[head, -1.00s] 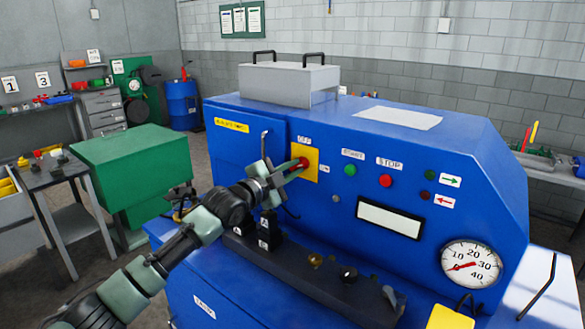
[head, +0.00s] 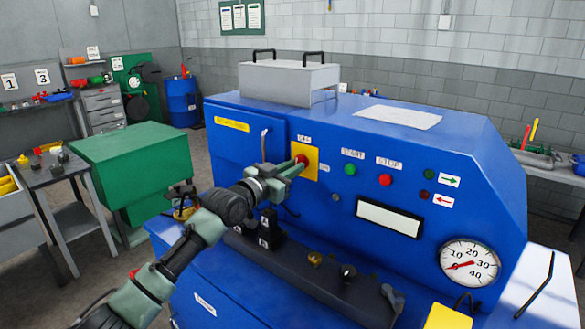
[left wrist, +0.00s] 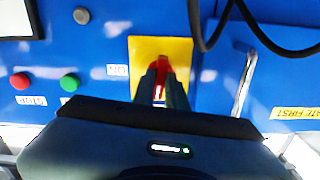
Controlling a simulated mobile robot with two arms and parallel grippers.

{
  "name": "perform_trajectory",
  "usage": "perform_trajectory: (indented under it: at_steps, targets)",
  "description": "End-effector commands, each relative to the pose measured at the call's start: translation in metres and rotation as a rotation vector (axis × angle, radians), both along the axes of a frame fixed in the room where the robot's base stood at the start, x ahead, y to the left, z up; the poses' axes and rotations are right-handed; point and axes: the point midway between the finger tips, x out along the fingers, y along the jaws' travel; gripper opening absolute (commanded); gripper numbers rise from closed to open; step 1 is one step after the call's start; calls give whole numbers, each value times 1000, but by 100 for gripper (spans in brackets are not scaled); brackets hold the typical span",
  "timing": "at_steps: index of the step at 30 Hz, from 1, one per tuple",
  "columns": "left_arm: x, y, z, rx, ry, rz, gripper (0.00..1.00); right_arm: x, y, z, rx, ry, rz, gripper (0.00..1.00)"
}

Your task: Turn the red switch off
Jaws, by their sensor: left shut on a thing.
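The red switch (head: 302,159) sits on a yellow plate (head: 311,169) on the front of the blue machine (head: 345,135). A label reading OFF is above the plate, and an ON label (left wrist: 117,71) is beside it. My left gripper (head: 297,167) is at the plate, shut on the switch. In the left wrist view, which is upside down, the fingers (left wrist: 162,88) close around the red switch (left wrist: 162,65) in front of the yellow plate (left wrist: 147,50). The fingers partly hide the switch, and its exact angle is hard to read. My right gripper is not in view.
To the right on the panel are a green START button (head: 350,169), a red STOP button (head: 385,180) and a gauge (head: 470,264). A door handle (head: 264,145) is just left of the plate. A dark rail (head: 310,275) runs below.

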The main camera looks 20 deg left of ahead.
Motion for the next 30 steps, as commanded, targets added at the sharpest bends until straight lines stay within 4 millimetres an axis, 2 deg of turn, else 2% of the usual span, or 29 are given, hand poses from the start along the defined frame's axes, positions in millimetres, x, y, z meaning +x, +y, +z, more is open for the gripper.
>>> perform_trajectory:
  at_steps: [10, 26, 27, 29, 30]
  targets:
    - [0, 0, 0, -125, 45, 0, 0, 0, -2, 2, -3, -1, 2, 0]
    - [0, 0, 0, -146, 53, 0, 0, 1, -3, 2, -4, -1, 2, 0]
    - [0, 0, 0, -146, 53, 0, 21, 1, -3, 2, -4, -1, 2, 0]
    - [0, 0, 0, -145, 53, 0, 35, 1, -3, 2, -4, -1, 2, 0]
    - [0, 0, 0, -145, 53, 0, 35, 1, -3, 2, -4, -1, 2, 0]
